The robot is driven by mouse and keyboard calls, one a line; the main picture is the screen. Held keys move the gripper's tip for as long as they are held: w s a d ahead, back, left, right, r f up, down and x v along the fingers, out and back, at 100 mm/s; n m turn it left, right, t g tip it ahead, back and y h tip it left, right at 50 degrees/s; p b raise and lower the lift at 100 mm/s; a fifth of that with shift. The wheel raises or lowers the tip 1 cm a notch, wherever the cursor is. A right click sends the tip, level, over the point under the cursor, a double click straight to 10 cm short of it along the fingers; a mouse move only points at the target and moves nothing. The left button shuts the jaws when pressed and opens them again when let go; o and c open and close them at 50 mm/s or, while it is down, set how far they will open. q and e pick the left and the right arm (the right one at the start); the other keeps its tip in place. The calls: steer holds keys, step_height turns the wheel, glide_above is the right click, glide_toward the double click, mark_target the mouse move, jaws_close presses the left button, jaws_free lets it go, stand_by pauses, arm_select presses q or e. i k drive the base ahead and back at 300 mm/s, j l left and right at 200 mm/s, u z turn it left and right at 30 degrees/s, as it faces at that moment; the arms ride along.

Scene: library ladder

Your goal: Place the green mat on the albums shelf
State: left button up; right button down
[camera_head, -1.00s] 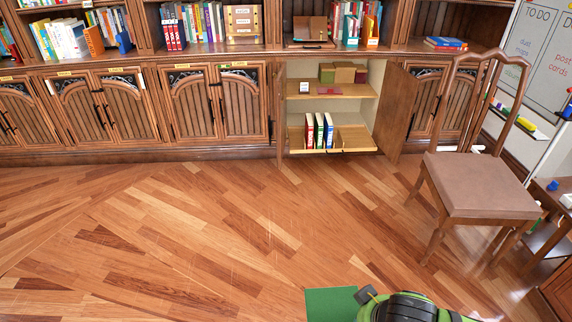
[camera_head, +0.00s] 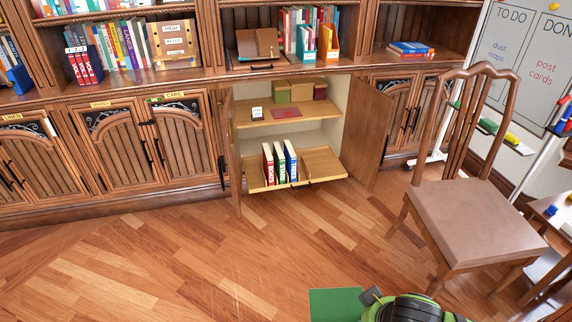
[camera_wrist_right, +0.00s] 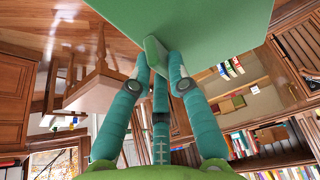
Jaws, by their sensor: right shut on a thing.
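The green mat (camera_head: 336,303) shows at the bottom of the head view, held out flat above the floor. My right gripper (camera_head: 372,296) is shut on its right side; the wrist view shows the mat (camera_wrist_right: 215,25) between the fingers (camera_wrist_right: 158,62). The open cabinet holds an upper shelf (camera_head: 243,118) with boxes, a small white card and a dark red flat piece on it. Its lower shelf (camera_head: 322,163) bears several upright binders (camera_head: 280,162) at its left and has bare room at the right. Which shelf is for albums cannot be read. My left gripper is not in view.
The cabinet doors stand open, the right door (camera_head: 367,135) swung out toward me. A wooden chair (camera_head: 470,215) stands at the right, near a whiteboard (camera_head: 520,65). The floor (camera_head: 200,255) before the cabinet is clear.

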mark_target(316, 110)
steer(key=i+l+z, duration=0.1)
steer(key=i, duration=0.65)
steer(key=i+l, duration=0.1)
steer(key=i, duration=0.65)
steer(key=l+z, duration=0.05)
